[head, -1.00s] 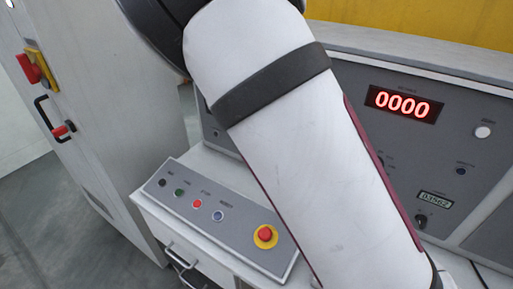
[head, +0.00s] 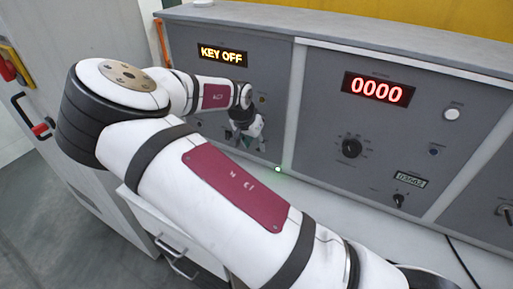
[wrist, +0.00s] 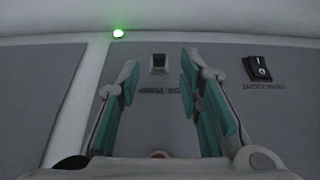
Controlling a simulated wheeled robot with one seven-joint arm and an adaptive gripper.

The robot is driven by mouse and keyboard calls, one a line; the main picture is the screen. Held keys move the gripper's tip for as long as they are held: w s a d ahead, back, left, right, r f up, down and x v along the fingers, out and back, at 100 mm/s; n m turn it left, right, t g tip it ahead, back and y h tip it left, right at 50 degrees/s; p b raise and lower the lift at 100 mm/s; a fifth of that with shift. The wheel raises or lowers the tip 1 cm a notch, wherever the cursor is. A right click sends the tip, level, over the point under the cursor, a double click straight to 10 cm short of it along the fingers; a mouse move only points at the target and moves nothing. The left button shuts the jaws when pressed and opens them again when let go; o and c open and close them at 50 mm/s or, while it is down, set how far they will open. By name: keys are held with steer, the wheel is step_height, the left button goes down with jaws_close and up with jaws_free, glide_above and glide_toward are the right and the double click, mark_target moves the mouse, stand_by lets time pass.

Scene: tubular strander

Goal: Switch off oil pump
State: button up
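I cannot tell whether the fingers touch the panel. In the head view my gripper (head: 248,138) is at the lower part of the left console panel (head: 275,65), below the amber KEY OFF display (head: 222,55); the switch is not distinguishable there.
A black work light rocker switch (wrist: 257,68) is right of my gripper in the wrist view. A green lamp (wrist: 118,33) glows near the panel edge. A grey cabinet stands left.

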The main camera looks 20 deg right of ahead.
mark_target(257, 149)
steer(key=shift+x, duration=2.1)
jaws_close()
